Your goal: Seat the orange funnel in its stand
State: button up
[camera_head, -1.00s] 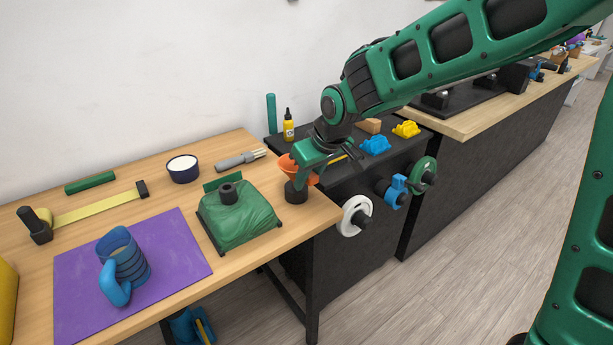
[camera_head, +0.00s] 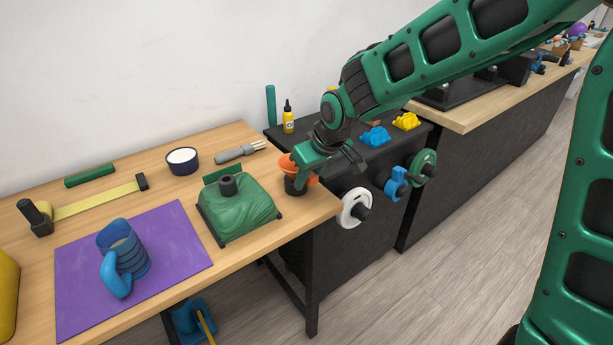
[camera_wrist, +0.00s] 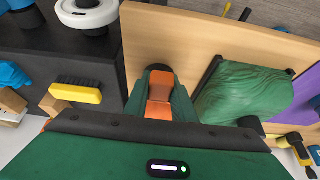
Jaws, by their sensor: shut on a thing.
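The orange funnel (camera_head: 287,164) is at the right end of the wooden bench, partly hidden behind my gripper (camera_head: 303,170) in the head view. A dark round stand (camera_head: 294,187) shows directly below it. In the wrist view my gripper (camera_wrist: 160,100) is shut on an orange part of the funnel (camera_wrist: 159,98), between its green fingers. A dark rounded piece of the stand (camera_wrist: 158,69) shows just beyond the fingertips. The funnel is above or in the stand; its spout is hidden, so I cannot tell how deep it sits.
A green draped block (camera_head: 240,212) with a dark knob stands just left of the stand. A fork-like tool (camera_head: 240,152) and a dark bowl (camera_head: 182,161) lie behind. The bench's right edge is close, beside a dark cabinet with a white ring (camera_head: 352,208).

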jog(key=shift+f, duration=0.1)
jog(key=o, duration=1.1)
jog(key=shift+o, duration=0.2)
jog(key=v, duration=1)
jog(key=shift+d+r, duration=0.15)
jog(key=shift+r, duration=0.2)
